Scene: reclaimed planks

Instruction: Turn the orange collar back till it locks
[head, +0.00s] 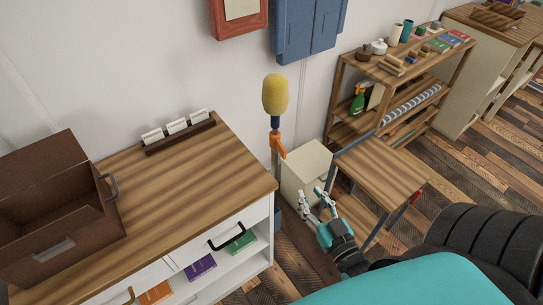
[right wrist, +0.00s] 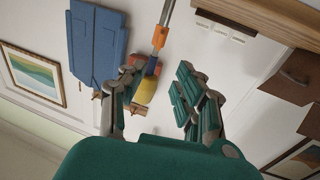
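The orange collar (head: 277,145) sits on a thin upright pole (head: 276,172), below a dark blue sleeve and a yellow fuzzy head (head: 275,95), beside the cabinet's right corner. In the right wrist view the collar (right wrist: 160,37) and the yellow head (right wrist: 146,90) appear between and beyond my fingers. My right gripper (head: 313,194) is open and empty, lower and to the right of the collar, not touching it. It also shows open in the right wrist view (right wrist: 147,82). My left gripper is not in view.
A wooden-topped cabinet (head: 200,185) with a brown box (head: 65,235) stands left. A small wooden table (head: 380,172) and a pale box (head: 305,172) stand right of the pole. A blue wall cabinet (head: 308,30) hangs behind. A loaded shelf (head: 420,75) stands at back right.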

